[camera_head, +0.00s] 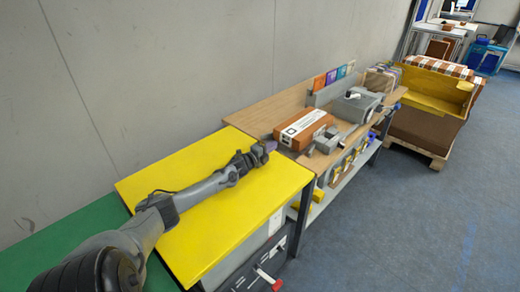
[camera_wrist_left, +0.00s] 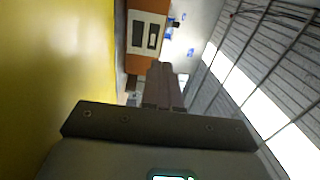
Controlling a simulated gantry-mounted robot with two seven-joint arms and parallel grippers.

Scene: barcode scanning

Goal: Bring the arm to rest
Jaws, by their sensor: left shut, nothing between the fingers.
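My left arm reaches in from the lower left over the yellow tabletop (camera_head: 215,215). My left gripper (camera_head: 267,147) is above the far edge of that top, beside the wooden workbench. In the left wrist view my left gripper (camera_wrist_left: 163,70) has its two dark fingers together, with nothing between them. An orange-brown box (camera_head: 303,128) with a white label lies on the bench beyond the fingertips. It also shows in the left wrist view (camera_wrist_left: 137,55), apart from the fingers. My right gripper is not in view.
A grey handheld device (camera_head: 327,143) and a grey machine (camera_head: 358,105) stand on the bench. Coloured folders (camera_head: 332,77) stand at its back. A yellow bin (camera_head: 437,90) sits beyond. The yellow tabletop is clear apart from my arm over it. A wall runs along the left.

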